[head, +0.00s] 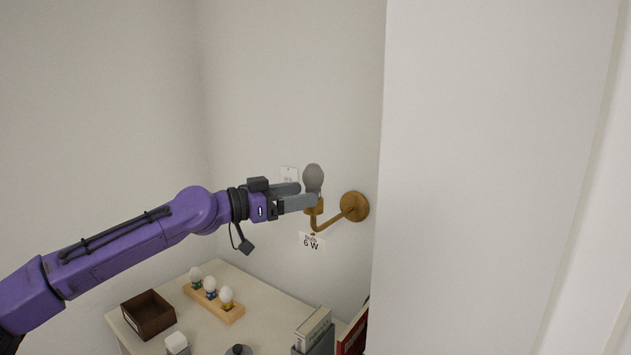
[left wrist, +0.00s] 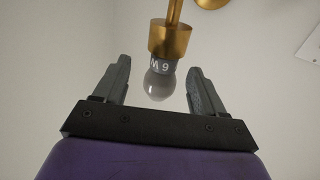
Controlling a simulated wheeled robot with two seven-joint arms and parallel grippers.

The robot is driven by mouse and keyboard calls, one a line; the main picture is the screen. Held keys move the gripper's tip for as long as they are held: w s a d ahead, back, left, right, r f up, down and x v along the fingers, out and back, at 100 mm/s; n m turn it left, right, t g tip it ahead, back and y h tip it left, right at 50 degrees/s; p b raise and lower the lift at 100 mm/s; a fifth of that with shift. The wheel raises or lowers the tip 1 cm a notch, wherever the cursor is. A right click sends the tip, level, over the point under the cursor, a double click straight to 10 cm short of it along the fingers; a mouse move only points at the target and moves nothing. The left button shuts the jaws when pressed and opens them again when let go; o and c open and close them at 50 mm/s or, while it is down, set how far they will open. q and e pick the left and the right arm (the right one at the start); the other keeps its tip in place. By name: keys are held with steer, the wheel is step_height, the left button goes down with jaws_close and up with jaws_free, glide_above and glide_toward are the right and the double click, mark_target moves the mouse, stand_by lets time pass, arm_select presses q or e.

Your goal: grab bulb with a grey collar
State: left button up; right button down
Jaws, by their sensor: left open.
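The bulb with a grey collar (head: 313,178) stands upright in the brass wall lamp (head: 354,207); its glass looks dull and grey. In the left wrist view the bulb (left wrist: 159,85) hangs from the brass socket (left wrist: 170,38), its grey collar with print on it next to the socket. My left gripper (head: 301,196) is at the lamp, open, with its fingers pointing right. In the left wrist view its two fingers (left wrist: 159,84) stand on either side of the bulb with a gap on each side. My right gripper is out of view.
Below, a cabinet top (head: 259,294) holds a wooden rack (head: 225,310) with bulbs in green, blue and yellow collars, and a dark brown box (head: 149,315). Books (head: 315,328) stand at its right. A label (head: 311,242) is on the wall under the lamp. A white wall edge (head: 382,180) rises at right.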

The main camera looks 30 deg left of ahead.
mark_target(319, 188)
arm_select(q)
steer(key=p+x, duration=0.1)
steer(key=x, duration=0.2)
steer(key=p+x, duration=0.1)
steer(key=x, duration=0.1)
steer(key=shift+w+r, duration=0.25)
steer(key=shift+w, duration=0.2)
steer(key=shift+w+d+f, duration=0.1)
steer(key=shift+w+d, duration=0.1)
steer(key=shift+w, duration=0.2)
steer(key=shift+s+a, duration=0.15)
steer(key=shift+c, duration=0.9)
steer(key=c, duration=0.9)
